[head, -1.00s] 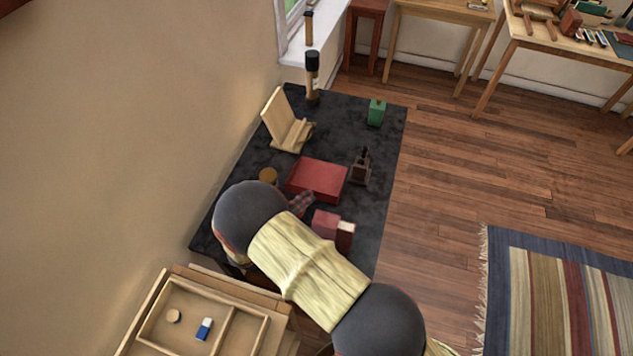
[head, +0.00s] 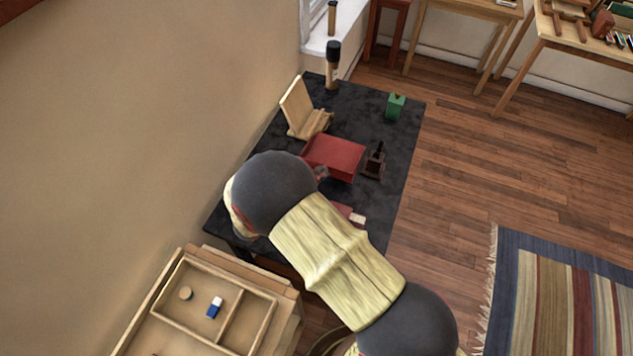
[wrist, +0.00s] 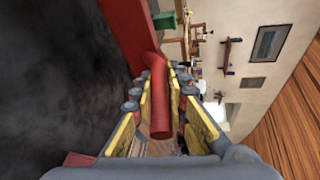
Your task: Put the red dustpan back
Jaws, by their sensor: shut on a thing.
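The red dustpan (head: 335,152) is over the dark tabletop in the head view, between a wooden stand and a small dark object. It seems raised a little off the surface. In the wrist view its round red handle (wrist: 159,105) lies between the yellow-padded fingers of my gripper (wrist: 163,88), which is shut on it. The red pan (wrist: 124,32) extends away beyond the fingertips. In the head view my arm hides most of my gripper and the handle.
On the dark top (head: 392,140) stand the wooden stand (head: 302,112), a green box (head: 396,107), the dark object (head: 376,160) and a black-topped item (head: 332,65). A partly hidden red-and-white block (head: 352,214) is nearer. A compartment tray (head: 236,318) is at lower left.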

